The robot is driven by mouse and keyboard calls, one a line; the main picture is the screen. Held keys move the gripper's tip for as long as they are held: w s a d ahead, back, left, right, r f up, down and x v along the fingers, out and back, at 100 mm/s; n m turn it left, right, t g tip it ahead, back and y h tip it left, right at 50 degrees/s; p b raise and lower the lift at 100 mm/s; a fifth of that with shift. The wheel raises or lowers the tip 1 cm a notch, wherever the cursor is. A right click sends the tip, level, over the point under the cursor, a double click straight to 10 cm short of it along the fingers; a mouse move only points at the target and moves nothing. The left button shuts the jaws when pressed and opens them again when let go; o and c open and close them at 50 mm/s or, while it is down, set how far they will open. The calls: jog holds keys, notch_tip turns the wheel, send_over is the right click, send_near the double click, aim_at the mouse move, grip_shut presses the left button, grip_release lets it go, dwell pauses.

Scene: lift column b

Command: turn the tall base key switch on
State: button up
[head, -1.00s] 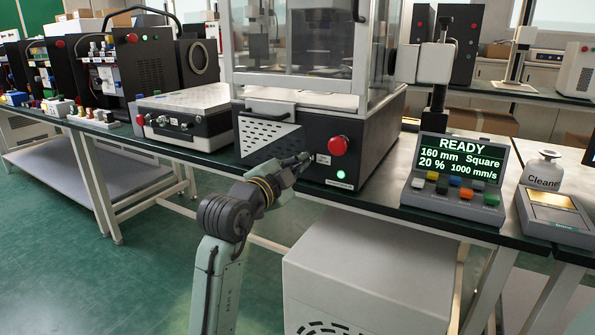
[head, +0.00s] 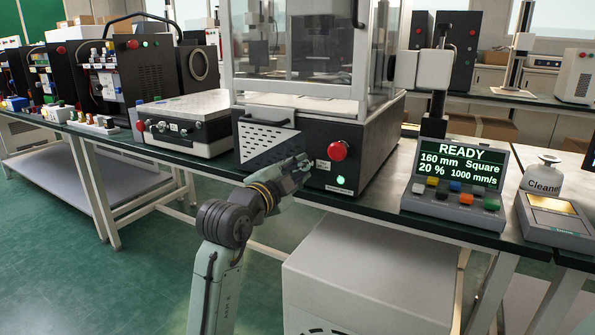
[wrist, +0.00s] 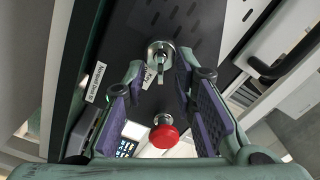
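In the wrist view the key switch (wrist: 160,54) is a round metal lock with a key standing out of it, on the dark front panel of the tall machine base (head: 372,150). My gripper (wrist: 160,66) is open, its purple-padded fingers on either side of the key with gaps on both sides. I cannot tell how far the fingertips are from the panel. In the head view my gripper (head: 302,166) is at the base's front, and hides the switch. A small white label, partly covered, is next to the lock.
A red mushroom button (head: 337,151) sticks out right of my gripper; it shows low between the fingers in the wrist view (wrist: 163,134). A green lamp (head: 341,180) is lit below it. A handle (head: 264,118) is above. A control box (head: 458,190) reads READY.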

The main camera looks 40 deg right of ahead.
jog(key=v, duration=1.2)
dwell(0.3)
